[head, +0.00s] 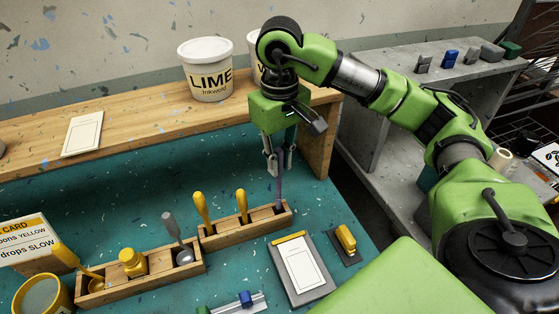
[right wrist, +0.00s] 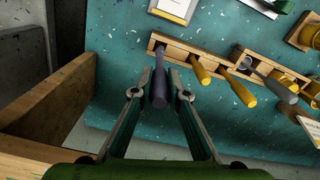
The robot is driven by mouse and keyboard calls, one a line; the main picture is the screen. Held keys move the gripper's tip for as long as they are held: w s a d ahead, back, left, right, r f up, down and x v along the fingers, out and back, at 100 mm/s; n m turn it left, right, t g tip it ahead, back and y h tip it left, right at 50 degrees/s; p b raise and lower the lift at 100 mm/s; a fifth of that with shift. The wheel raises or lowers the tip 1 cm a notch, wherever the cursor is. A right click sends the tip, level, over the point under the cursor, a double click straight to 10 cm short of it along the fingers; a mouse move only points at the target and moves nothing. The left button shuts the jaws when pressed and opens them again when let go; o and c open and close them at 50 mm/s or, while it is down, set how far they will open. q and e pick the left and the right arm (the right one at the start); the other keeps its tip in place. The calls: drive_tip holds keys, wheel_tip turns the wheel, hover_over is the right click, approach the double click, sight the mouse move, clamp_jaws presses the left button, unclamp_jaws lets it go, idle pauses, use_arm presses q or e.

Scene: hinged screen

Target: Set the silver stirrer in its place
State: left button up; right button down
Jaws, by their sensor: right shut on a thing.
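The silver stirrer (head: 279,192), a grey-violet rod in this light, stands nearly upright below my right gripper (head: 278,160). My right gripper is shut on its upper part. In the right wrist view the stirrer (right wrist: 159,80) shows between the fingers (right wrist: 158,88). Its lower end is at the right-end compartment of the right wooden rack (head: 245,231); I cannot tell whether it rests on the bottom. Two yellow-handled stirrers (head: 203,209) (head: 242,205) stand in the same rack, left of it. My left gripper is not in view.
A clipboard (head: 301,268) and a yellow-handled tool (head: 346,240) lie in front. A wooden shelf (head: 130,128) with a LIME tub (head: 206,70) stands behind.

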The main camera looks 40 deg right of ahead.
sight(280, 150)
idle(0.4)
drive_tip(key=shift+b, duration=0.3)
drive_tip(key=shift+f, duration=0.2)
drive_tip(key=shift+f+b, duration=3.05)
drive_tip(key=shift+b, duration=0.25)
drive_tip(key=c, duration=1.9)
unclamp_jaws()
drive_tip(key=shift+r, duration=0.1)
drive_tip(key=shift+r, duration=5.9)
